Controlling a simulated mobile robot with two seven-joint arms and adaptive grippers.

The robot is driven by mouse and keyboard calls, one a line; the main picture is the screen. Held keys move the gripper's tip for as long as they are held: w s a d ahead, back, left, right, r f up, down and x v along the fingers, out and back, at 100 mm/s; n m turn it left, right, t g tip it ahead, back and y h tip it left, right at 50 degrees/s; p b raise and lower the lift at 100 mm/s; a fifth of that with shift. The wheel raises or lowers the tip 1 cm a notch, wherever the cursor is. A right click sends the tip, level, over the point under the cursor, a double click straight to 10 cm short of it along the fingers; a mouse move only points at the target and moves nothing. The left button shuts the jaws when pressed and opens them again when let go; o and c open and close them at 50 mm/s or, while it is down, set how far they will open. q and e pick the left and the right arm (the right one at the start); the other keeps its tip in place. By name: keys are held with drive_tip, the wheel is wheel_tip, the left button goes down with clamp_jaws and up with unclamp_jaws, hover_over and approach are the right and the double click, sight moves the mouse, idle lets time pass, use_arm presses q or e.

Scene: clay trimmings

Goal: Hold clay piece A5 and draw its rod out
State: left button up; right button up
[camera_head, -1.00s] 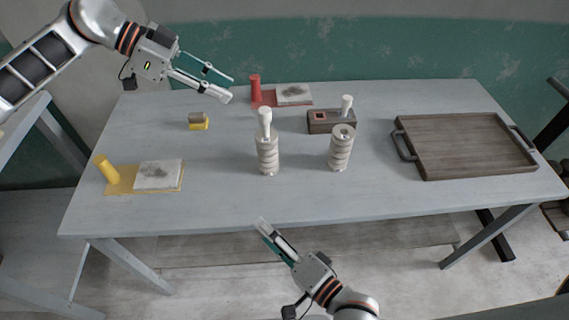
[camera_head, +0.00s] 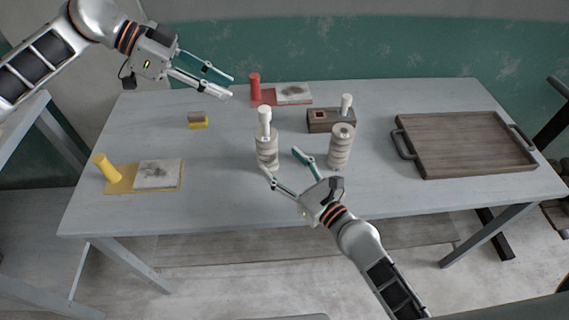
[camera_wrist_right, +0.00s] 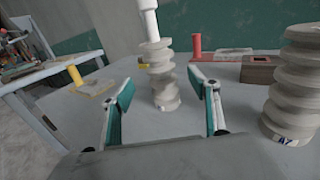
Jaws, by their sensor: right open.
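A ribbed pale clay piece (camera_head: 266,153) stands upright mid-table with a white rod (camera_head: 265,118) sticking up out of its top. I cannot read which piece is A5. My right gripper (camera_head: 281,160) is open and empty, low at the near side of the rodded piece. In the right wrist view that clay piece (camera_wrist_right: 160,72) shows between the fingers, beyond the tips. My left gripper (camera_head: 231,87) is open and empty, above the table's back left.
A wooden block (camera_head: 319,122) with a white peg stands behind the right clay piece. A tray (camera_head: 465,145) with handles lies at the right. A red cylinder (camera_head: 255,87), yellow cylinder (camera_head: 107,168), slabs on mats and a small yellow-based block (camera_head: 198,123) stand around. The front middle is clear.

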sight(274, 153)
drive_tip(key=shift+x, duration=3.85)
drive_tip(key=shift+r, duration=0.1)
